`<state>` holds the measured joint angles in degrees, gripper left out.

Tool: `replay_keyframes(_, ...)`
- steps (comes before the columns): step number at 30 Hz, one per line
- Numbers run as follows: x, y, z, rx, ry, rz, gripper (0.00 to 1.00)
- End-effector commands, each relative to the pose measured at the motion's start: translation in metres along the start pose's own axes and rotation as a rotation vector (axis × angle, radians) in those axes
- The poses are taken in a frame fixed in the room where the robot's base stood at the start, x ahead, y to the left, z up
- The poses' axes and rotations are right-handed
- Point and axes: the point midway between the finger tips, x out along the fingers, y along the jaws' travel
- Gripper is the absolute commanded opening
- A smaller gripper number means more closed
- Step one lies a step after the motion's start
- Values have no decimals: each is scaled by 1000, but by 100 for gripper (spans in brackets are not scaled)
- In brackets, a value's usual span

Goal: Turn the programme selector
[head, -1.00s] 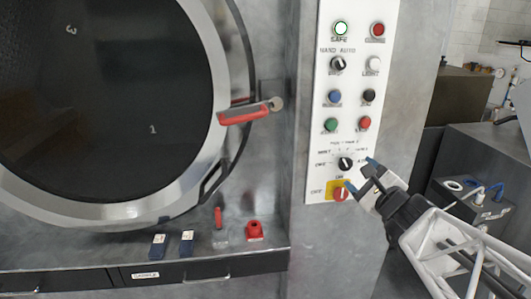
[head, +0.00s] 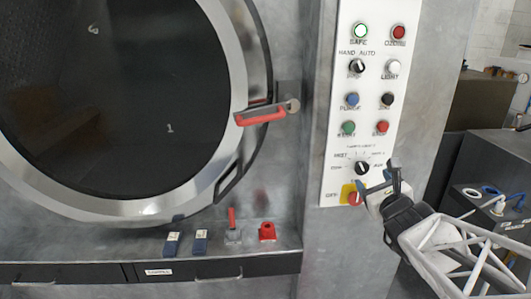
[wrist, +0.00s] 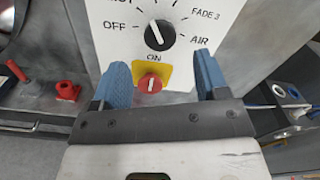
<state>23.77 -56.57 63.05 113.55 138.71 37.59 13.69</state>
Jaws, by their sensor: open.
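The programme selector is a black round knob (head: 362,168) with a white pointer line, low on the white control panel. In the wrist view the selector (wrist: 160,35) lies just beyond my fingertips, centred between them in the picture. Its pointer is tilted slightly left of upright; labels OFF, FADE 3 and AIR surround it. My gripper (head: 381,182) is open and empty, just below and right of the selector in the head view. Its two blue fingers also show in the wrist view (wrist: 163,76), apart from the knob.
A red ON/OFF switch on a yellow plate (head: 355,199) sits right below the selector and shows between my fingers. Several buttons and a HAND/AUTO knob (head: 358,66) are above. A red door handle (head: 262,115) juts out left. A grey cabinet (head: 480,150) stands right.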

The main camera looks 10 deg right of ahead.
Motion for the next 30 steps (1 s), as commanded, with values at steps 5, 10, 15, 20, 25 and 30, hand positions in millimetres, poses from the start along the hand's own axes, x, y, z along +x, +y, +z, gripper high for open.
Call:
replay_keyframes(5,18,1,-1,2,0,3,68)
replay_keyframes(10,39,1,-1,2,0,2,68)
replay_keyframes(15,57,1,0,0,0,1,68)
replay_keyframes(20,66,1,-1,1,1,1,68)
replay_keyframes(25,69,0,-1,0,1,1,68)
replay_keyframes(30,69,1,0,0,0,1,68)
